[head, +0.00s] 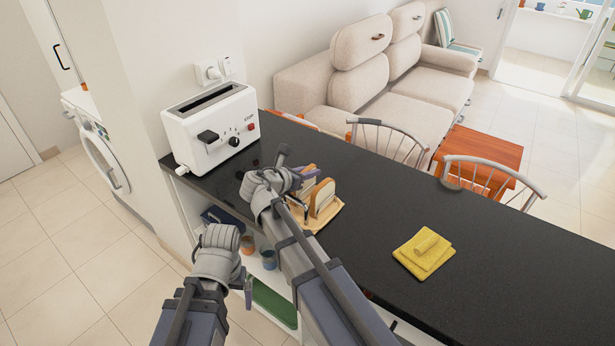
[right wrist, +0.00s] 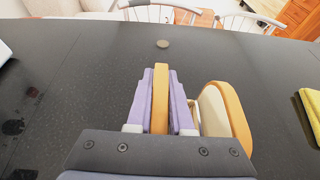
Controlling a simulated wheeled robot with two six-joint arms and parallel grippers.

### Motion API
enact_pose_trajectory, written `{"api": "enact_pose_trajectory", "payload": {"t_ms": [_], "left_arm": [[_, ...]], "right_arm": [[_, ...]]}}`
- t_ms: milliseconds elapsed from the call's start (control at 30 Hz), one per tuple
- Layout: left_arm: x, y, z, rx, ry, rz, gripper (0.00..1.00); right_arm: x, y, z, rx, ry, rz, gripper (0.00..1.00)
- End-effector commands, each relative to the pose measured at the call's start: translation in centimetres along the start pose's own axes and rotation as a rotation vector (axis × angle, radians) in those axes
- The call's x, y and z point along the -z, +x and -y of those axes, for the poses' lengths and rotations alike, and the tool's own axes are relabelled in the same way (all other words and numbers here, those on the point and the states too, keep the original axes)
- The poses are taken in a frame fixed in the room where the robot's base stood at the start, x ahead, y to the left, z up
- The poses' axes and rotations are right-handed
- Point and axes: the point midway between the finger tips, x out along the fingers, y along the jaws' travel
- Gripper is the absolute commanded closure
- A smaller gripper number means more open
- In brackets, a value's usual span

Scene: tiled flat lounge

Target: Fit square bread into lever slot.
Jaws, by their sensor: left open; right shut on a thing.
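A white toaster (head: 212,130) stands at the counter's left end, with one long dark slot on top and a black lever on its front side. My right gripper (right wrist: 160,115) is shut on a slice of bread (right wrist: 160,90), seen crust edge-on between the purple finger pads. In the head view this gripper (head: 300,178) is over a wooden holder (head: 326,217), right of the toaster. A second slice (right wrist: 220,110) stands just right of the held one; it also shows in the head view (head: 322,198). Whether the held slice touches the holder is hidden. My left gripper (head: 248,290) is open, low beside the counter.
The dark counter (head: 460,265) is bare around a yellow folded cloth (head: 425,252) at right. A wall socket with a plug (head: 214,72) is behind the toaster. Wire-backed chairs (head: 490,172) stand along the far edge. Shelves with cups (head: 268,258) are under the near edge.

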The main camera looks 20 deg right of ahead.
Motion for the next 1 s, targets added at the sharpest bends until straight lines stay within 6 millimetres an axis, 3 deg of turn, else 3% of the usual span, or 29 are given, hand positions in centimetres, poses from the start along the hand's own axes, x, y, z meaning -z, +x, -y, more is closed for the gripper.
{"api": "enact_pose_trajectory", "payload": {"t_ms": [267, 700, 1000], "left_arm": [[-0.1, -2.2, 0.2, 0.000, 0.000, 0.000, 0.00], [-0.5, -8.7, 0.8, 0.000, 0.000, 0.000, 0.00], [-0.6, -9.9, 0.9, 0.000, 0.000, 0.000, 0.00]], "right_arm": [[-2.1, -0.9, 0.0, 0.000, 0.000, 0.000, 1.00], [-8.1, -3.4, 0.0, 0.000, 0.000, 0.000, 1.00], [-9.2, -3.8, 0.0, 0.000, 0.000, 0.000, 1.00]]}}
